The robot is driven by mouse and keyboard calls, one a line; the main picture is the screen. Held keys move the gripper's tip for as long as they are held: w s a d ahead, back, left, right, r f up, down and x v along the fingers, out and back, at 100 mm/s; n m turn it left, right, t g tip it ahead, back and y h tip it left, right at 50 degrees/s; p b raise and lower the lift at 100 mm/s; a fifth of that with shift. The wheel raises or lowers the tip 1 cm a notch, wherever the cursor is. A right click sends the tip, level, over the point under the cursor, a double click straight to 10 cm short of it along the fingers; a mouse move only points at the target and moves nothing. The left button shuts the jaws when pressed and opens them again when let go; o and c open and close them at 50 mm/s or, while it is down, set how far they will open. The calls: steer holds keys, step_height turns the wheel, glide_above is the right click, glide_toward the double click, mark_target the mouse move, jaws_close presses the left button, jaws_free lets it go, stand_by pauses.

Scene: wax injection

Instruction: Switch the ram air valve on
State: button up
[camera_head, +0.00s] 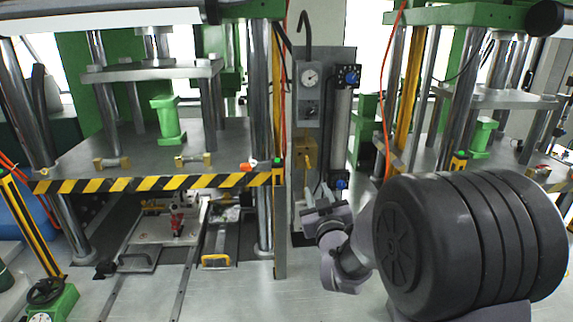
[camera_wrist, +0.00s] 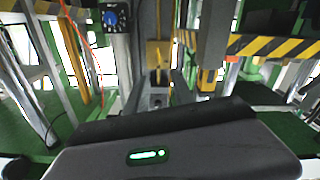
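A yellow valve block with a yellow lever (camera_head: 305,153) is on the grey upright panel (camera_head: 326,85) between the two presses. I take this to be the ram air valve. The lever points downward from the block. In the wrist view the yellow valve (camera_wrist: 158,56) is near the upper middle. My gripper (camera_head: 318,204) is below the valve in the head view, apart from it. Its dark housing fills the bottom of the wrist view. The fingers are too small and unclear to show whether they are open, and nothing is seen held.
A press with a black-and-yellow striped bar (camera_head: 155,184) stands left; another press (camera_head: 490,97) stands right. An orange hose (camera_head: 388,100) hangs right of the panel.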

mark_target(308, 164)
steer(key=w, duration=1.6)
steer(key=shift+d, duration=0.2)
jaws_close()
